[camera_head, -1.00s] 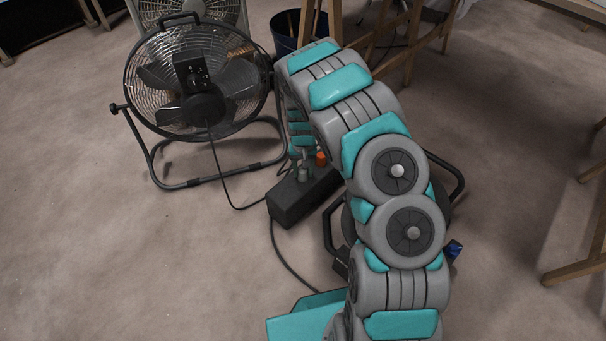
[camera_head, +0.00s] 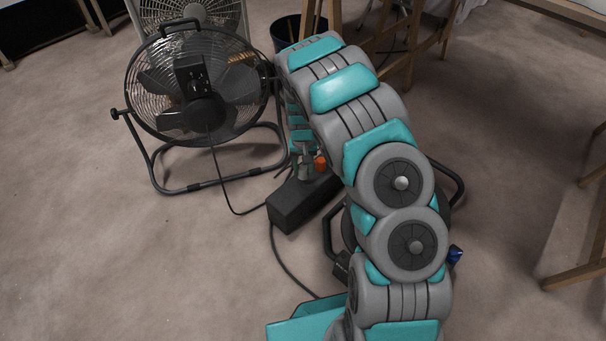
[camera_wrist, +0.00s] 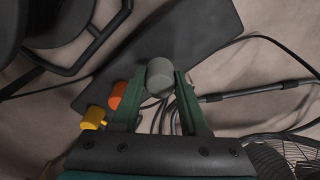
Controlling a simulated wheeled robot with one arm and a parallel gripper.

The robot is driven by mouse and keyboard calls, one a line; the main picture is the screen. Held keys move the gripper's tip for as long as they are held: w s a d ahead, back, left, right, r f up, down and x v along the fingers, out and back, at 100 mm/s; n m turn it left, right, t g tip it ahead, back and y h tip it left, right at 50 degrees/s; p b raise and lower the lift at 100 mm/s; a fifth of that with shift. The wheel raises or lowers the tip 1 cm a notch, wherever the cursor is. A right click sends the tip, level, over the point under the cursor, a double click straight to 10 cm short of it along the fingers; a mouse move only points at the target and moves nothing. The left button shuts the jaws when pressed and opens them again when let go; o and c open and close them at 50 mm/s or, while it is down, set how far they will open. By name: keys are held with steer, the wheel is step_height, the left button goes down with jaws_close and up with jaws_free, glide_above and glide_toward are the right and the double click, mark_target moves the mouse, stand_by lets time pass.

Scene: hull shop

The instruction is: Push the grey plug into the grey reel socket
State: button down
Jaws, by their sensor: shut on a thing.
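The grey plug (camera_wrist: 160,77) is between the fingertips of my gripper (camera_wrist: 158,85) in the wrist view, and the gripper is shut on it. In the head view the gripper (camera_head: 304,165) is low over a long black socket box (camera_head: 290,208), partly hidden by my arm. The wrist view shows this box (camera_wrist: 205,30) behind the plug. I cannot tell whether the plug still touches it. The dark reel (camera_wrist: 60,20) is at the upper left of the wrist view; in the head view my arm mostly covers it. I cannot make out its grey socket.
An orange plug (camera_wrist: 118,95) and a yellow plug (camera_wrist: 93,117) are close to my left finger. A blue plug or cap (camera_head: 455,254) shows right of my arm. A black floor fan (camera_head: 200,90) stands at the left, its cable trailing to the box. Floor is clear at far left.

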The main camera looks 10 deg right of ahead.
mark_target(303, 167)
step_height(303, 167, up, 6)
steer(key=shift+f, duration=0.1)
stand_by(0.4)
steer(key=s+r+n, duration=0.2)
steer(key=s+r, duration=0.1)
steer(key=r, duration=0.9)
steer(key=shift+r, duration=0.3)
